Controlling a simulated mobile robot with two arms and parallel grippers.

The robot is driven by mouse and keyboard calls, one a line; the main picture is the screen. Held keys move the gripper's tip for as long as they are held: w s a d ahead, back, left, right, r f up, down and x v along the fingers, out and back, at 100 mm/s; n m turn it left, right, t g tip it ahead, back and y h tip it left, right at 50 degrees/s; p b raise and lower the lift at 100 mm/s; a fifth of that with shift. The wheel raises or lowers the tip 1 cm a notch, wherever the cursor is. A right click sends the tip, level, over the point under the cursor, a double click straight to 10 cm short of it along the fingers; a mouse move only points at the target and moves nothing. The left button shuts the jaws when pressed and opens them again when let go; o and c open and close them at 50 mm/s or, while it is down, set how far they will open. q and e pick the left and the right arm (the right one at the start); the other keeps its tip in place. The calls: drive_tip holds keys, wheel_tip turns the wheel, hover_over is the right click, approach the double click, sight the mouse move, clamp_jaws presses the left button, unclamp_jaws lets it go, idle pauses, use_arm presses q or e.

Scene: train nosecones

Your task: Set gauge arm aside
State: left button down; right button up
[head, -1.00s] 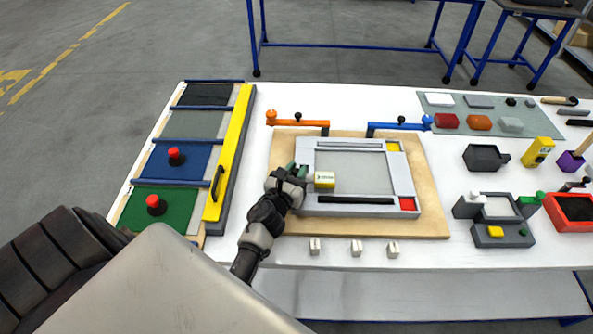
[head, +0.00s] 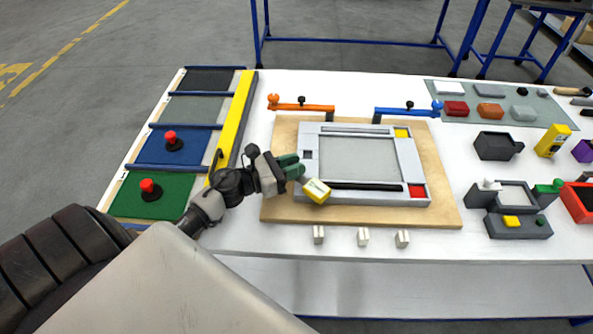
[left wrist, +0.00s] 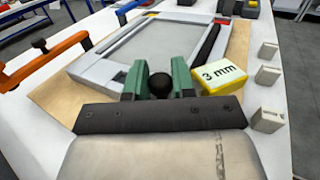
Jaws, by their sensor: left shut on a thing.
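The gauge arm shows as a yellow block with a white top (head: 317,191), marked "3 mm" in the left wrist view (left wrist: 222,76). A black ball knob (left wrist: 160,85) sits between the green fingertips of my left gripper (head: 294,168), which is shut on it. The fingers hide the link between knob and block. In the head view the block is tilted over the front left corner of the grey frame (head: 310,178). A small dark square socket (head: 308,155) on the frame's left side is uncovered. My right gripper is not in view.
The frame lies on a wooden board (head: 285,210). An orange arm (head: 300,107) and a blue arm (head: 400,111) stand behind it. Several white blocks (head: 362,237) line the front. A yellow rail (head: 237,120) and coloured panels (head: 165,195) lie left. White table shows between the rail and board.

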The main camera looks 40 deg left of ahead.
use_arm(q)
drive_tip(key=h+b, duration=0.1)
drive_tip(key=s+m+g+h+b, duration=0.1)
drive_tip(key=shift+a+f+m+g+b, duration=0.1)
drive_tip(key=shift+f+m+g+b, duration=0.2)
drive_tip(key=shift+b, duration=0.1)
drive_tip(key=shift+s+r+m+g+h+b, duration=0.15)
drive_tip(key=shift+r+m+g+h+b, duration=0.1)
drive_tip(key=shift+m+g+h+b, duration=0.3)
drive_tip(key=c, duration=1)
unclamp_jaws()
drive_tip(key=shift+a, duration=0.1)
